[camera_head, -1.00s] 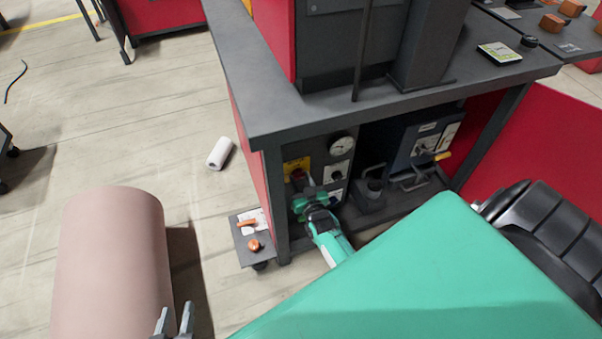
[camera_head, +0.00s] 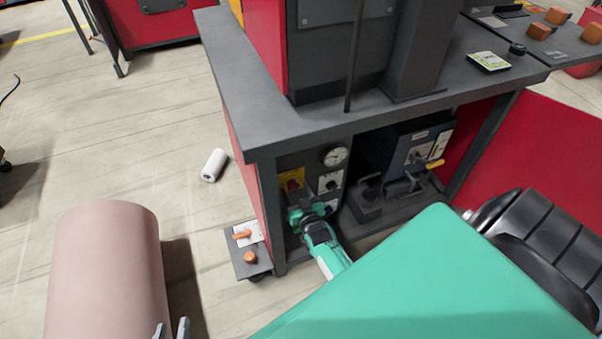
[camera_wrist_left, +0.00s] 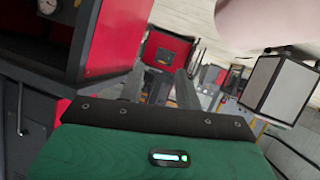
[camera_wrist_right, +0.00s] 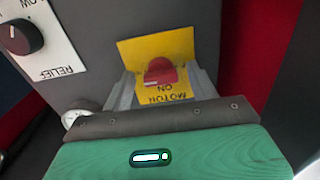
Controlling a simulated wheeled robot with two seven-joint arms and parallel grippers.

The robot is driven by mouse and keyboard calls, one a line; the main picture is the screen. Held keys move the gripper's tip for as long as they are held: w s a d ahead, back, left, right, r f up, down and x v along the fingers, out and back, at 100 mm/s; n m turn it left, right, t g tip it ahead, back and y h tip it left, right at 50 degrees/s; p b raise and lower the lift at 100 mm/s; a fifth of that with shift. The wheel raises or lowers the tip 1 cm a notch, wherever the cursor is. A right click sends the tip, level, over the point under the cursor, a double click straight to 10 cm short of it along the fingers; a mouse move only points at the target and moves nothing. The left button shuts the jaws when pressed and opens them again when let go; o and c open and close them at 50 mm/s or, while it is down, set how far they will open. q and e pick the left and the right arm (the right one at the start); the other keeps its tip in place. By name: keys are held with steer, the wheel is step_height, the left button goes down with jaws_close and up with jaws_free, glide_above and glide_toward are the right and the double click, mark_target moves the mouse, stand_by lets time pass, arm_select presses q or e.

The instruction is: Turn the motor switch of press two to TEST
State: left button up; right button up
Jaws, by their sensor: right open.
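The motor switch, a red knob on a yellow plate (camera_head: 291,181), sits on the dark panel under the press table. In the right wrist view the red knob (camera_wrist_right: 160,71) is close ahead, on the yellow plate (camera_wrist_right: 178,44) with upside-down letters reading MOTOR and ON. My right gripper (camera_head: 297,207) is just in front of the panel. In the right wrist view its fingers (camera_wrist_right: 165,90) are apart, one on each side of the knob's lower area; contact cannot be told. My left gripper (camera_head: 171,330) is at the bottom edge, fingers apart and empty, far from the switch.
A RELIEF knob (camera_wrist_right: 22,37) is beside the switch. A gauge (camera_head: 335,156) and another knob (camera_head: 330,185) share the panel. The table's leg (camera_head: 269,210) and overhanging top (camera_head: 290,128) border the space. A small pedal plate (camera_head: 250,262) stands outside the leg.

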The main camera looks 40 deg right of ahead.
arm_select(q)
steer(key=a+g, duration=0.1)
steer(key=a+g+y+p, duration=0.1)
steer(key=s+a+g+p, duration=0.1)
steer(key=a, duration=0.1)
steer(key=shift+a+f+y, duration=0.1)
steer(key=shift+f+y, duration=0.15)
steer(key=shift+y, duration=0.15)
arm_select(e)
steer(key=v, duration=1.3)
steer(key=shift+s, duration=0.3)
